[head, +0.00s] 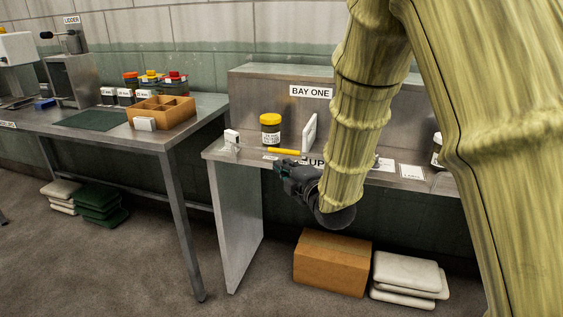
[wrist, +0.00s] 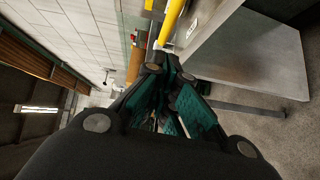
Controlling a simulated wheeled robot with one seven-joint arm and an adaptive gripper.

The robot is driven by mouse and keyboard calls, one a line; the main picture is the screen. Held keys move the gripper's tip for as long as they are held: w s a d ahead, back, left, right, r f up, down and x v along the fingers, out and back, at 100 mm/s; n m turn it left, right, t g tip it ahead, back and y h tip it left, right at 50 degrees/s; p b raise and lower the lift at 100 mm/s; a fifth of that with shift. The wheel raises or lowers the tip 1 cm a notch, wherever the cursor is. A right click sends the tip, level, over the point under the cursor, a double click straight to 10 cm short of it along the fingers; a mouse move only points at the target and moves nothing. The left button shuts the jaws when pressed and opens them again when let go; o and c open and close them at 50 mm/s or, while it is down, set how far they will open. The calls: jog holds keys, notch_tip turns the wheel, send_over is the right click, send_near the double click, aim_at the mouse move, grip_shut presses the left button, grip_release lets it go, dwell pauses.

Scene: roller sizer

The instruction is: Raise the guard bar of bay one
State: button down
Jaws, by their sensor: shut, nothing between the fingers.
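The sign "BAY ONE" (head: 311,92) is on the back panel of the steel bench. The guard bar, a short yellow bar (head: 284,152), lies level low at the bench's front, ahead of a yellow-lidded jar (head: 270,131). My gripper (head: 284,168) is shut and empty, just below and in front of the bar; I cannot tell whether it touches. In the wrist view a yellow bar (wrist: 171,22) shows just beyond my shut fingertips (wrist: 166,66). My forearm hides part of the bench front and most of a label ending in "UP".
A white upright plate (head: 309,133) stands right of the jar, and a small white block (head: 231,136) at the left end. A cardboard box (head: 332,262) and pale sacks (head: 409,275) lie on the floor below. Another table (head: 150,140) stands left.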

jog(key=v, duration=0.6)
jog(key=shift+s+f, duration=0.15)
jog(key=shift+s, duration=0.3)
jog(key=shift+a, duration=0.1)
jog(key=s+d+f+m+g+h, duration=0.1)
jog(key=s+d+f+m+g, duration=0.15)
jog(key=f, duration=0.65)
jog(key=s+d+f+m+g+h, duration=0.1)
jog(key=s+d+f+m+h, duration=0.2)
jog(key=f, duration=0.6)
jog(key=s+d+f+m+g, duration=0.1)
jog(key=s+f+m+g, duration=0.2)
jog(key=f, duration=0.6)
jog(key=s+d+f+m+g+h, duration=0.1)
jog(key=s+d+f+m+g, duration=0.15)
jog(key=s+f+m, duration=0.45)
jog(key=s+d+f+m+g+h, duration=0.1)
jog(key=s+d+f+m+g, duration=0.15)
jog(key=s+f, duration=0.85)
jog(key=s+d+f+m+g, duration=0.1)
jog(key=s+f+m+g, duration=0.15)
jog(key=s, duration=0.55)
jog(key=s+f+m+g, duration=0.2)
jog(key=s+f, duration=0.1)
jog(key=s, duration=0.4)
notch_tip(320, 180, up, 18)
jog(key=p, duration=1.8)
jog(key=shift+s+d+h+p, duration=0.2)
jog(key=shift+d+h+p, duration=0.05)
jog(key=shift+h+p, duration=0.15)
